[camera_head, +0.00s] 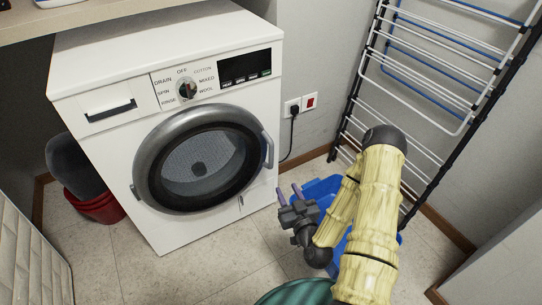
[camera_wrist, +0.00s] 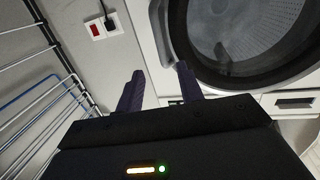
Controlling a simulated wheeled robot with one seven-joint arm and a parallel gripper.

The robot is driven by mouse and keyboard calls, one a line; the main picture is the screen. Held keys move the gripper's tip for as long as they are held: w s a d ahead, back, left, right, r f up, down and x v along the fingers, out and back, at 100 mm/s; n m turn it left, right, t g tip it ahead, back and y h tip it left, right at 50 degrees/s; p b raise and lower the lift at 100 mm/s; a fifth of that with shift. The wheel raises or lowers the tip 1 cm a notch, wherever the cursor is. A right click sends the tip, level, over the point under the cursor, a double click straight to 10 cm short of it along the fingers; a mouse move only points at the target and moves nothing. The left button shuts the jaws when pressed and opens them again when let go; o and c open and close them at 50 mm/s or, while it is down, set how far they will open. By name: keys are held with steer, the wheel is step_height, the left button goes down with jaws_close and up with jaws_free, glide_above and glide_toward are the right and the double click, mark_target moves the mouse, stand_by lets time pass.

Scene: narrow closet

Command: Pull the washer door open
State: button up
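The white washer (camera_head: 138,165) stands against the back wall. Its round door (camera_head: 147,155) has a grey ring and dark glass and looks closed. The curved handle (camera_head: 268,150) is on the door's right edge. My gripper (camera_head: 288,191) is in front of the washer, below and to the right of the handle, apart from it. In the wrist view, the two purple fingers of my gripper (camera_wrist: 158,88) are spread with nothing between them. The door also shows in the wrist view (camera_wrist: 226,70), at the upper right, past the right finger.
A drying rack (camera_head: 425,100) leans at the right, with a blue basket (camera_head: 318,189) on the floor behind my arm. A socket with a plug (camera_head: 293,108) is on the wall. A red bucket (camera_head: 100,208) stands left of the washer.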

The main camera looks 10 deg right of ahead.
steer(key=w+b, duration=0.1)
steer(key=b, duration=0.8)
glide_toward(272, 156)
steer(key=w, duration=0.3)
steer(key=w+a, duration=0.1)
steer(key=w, duration=0.7)
steer(key=shift+a+f, duration=0.15)
jaws_close()
